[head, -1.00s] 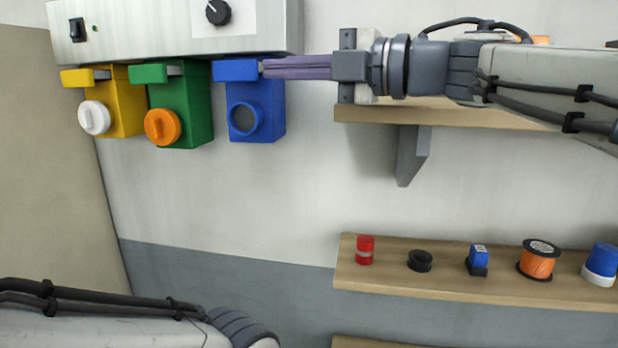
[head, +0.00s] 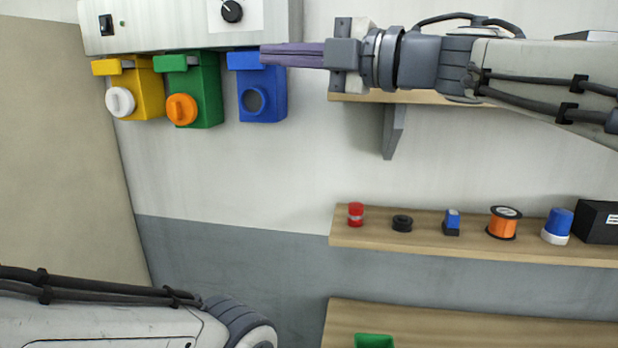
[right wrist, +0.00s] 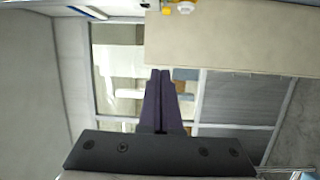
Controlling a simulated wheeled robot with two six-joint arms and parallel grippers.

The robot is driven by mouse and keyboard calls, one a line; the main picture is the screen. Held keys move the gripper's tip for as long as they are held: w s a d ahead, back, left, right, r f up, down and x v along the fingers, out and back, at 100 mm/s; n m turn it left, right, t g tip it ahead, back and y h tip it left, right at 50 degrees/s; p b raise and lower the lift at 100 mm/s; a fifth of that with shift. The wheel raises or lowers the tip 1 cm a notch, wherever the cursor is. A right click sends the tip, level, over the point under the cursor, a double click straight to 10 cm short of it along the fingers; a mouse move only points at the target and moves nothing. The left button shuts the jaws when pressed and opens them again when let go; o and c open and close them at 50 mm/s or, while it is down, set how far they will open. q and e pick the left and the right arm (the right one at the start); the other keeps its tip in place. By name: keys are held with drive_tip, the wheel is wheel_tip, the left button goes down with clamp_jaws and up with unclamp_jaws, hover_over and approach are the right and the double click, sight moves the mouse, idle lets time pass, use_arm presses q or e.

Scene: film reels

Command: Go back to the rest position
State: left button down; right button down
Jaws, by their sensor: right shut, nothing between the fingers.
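My right gripper (head: 264,55) reaches in from the right in the head view, with its purple fingers shut and empty. Its tips point left and appear at the upper right edge of the blue box (head: 272,104); I cannot tell whether they touch it. The shut fingers also show in the right wrist view (right wrist: 161,75), with nothing between them. My left arm shows at the lower left of the head view, but its gripper is out of frame.
A yellow box (head: 146,98) and a green box (head: 205,95) hang under a grey panel (head: 165,28). A wooden shelf (head: 400,242) holds a red reel, a black reel, an orange spool (head: 503,222) and other items. Another shelf is above, behind my right arm.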

drive_tip(key=w+d+f+m+t+h+b, duration=0.2)
drive_tip(key=w+f+m+t+h, duration=0.45)
drive_tip(key=f+m, duration=0.45)
drive_tip(key=s+d+f+m+g+h+b, duration=0.15)
drive_tip(key=f+m, duration=0.25)
drive_tip(key=f, duration=0.5)
drive_tip(key=s+d+f+m+g+h, duration=0.1)
drive_tip(key=s+f+m+h, duration=0.2)
drive_tip(key=f, duration=0.5)
drive_tip(key=s+d+f+m+g+h+b, duration=0.1)
drive_tip(key=s+f+m+g+h, duration=0.15)
drive_tip(key=s+f, duration=0.4)
drive_tip(key=s+d+f+m+g+h+b, duration=0.1)
drive_tip(key=s+f+g, duration=0.25)
drive_tip(key=f, duration=0.55)
drive_tip(key=s+d+f+m+g+h, duration=0.1)
drive_tip(key=s+f+g, duration=0.5)
drive_tip(key=s, duration=0.8)
wheel_tip(320, 180, down, 3)
drive_tip(key=shift+s+d+r, duration=0.15)
drive_tip(key=shift+s+d, duration=0.15)
drive_tip(key=shift+d, duration=0.25)
